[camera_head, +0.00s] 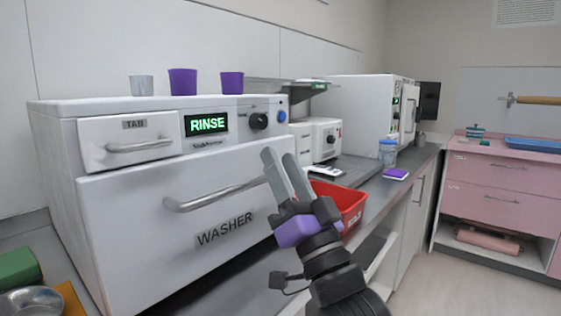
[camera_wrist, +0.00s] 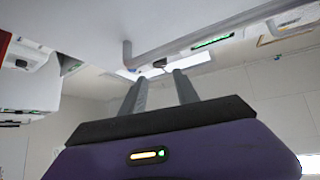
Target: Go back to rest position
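My gripper (camera_head: 278,154) is raised in front of the washer's right side, with its fingers pointing up. In the wrist view its two fingers (camera_wrist: 160,77) stand apart with nothing between them. The white washer (camera_head: 122,215) stands on the counter. Its large door is shut and has a bar handle (camera_head: 225,195). The small TAB drawer (camera_head: 100,150) above is shut, and the display (camera_head: 206,123) reads RINSE. In the head view the fingers overlap the right end of the door handle; I cannot tell whether they touch it.
Cups (camera_head: 183,82) stand on the washer. A red bin (camera_head: 350,205) is behind my gripper, partly hidden. White machines (camera_head: 355,110), a blue-lidded jar (camera_head: 388,152) and a purple pad (camera_head: 396,174) sit farther along the counter. A pink cabinet (camera_head: 485,185) is at right, with open floor before it.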

